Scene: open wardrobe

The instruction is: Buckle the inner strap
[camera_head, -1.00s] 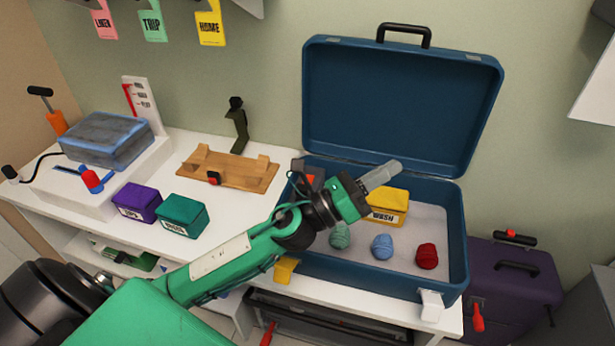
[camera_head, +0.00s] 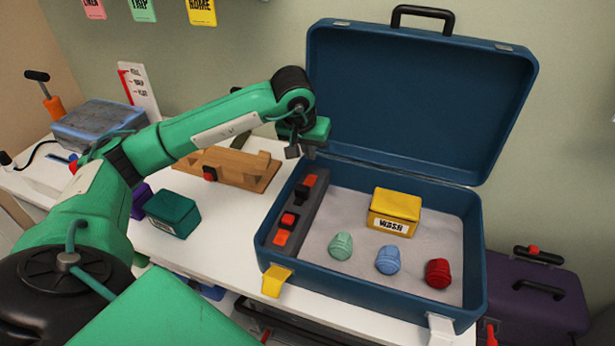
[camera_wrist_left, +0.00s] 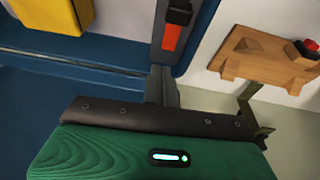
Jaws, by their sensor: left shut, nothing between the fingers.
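The open blue suitcase (camera_head: 372,286) stands on the white table, lid raised. The inner strap, a dark grey band (camera_head: 299,207) with orange and black buckle parts, runs along its left inner side. One buckle part (camera_head: 309,181) sits toward the back and the other (camera_head: 287,222) toward the front, with a gap between them. My left gripper (camera_head: 292,152) is shut and empty above the back left corner of the suitcase, apart from the strap. In the left wrist view its fingers (camera_wrist_left: 161,86) point toward an orange and black buckle part (camera_wrist_left: 172,35). My right gripper is not in view.
A yellow WASH box (camera_head: 395,210) and three rolled items, green, blue (camera_head: 388,260) and red, lie inside the suitcase. A wooden stand (camera_head: 230,168) and a teal box (camera_head: 173,214) are to its left. The raised lid (camera_head: 415,95) stands right of my gripper.

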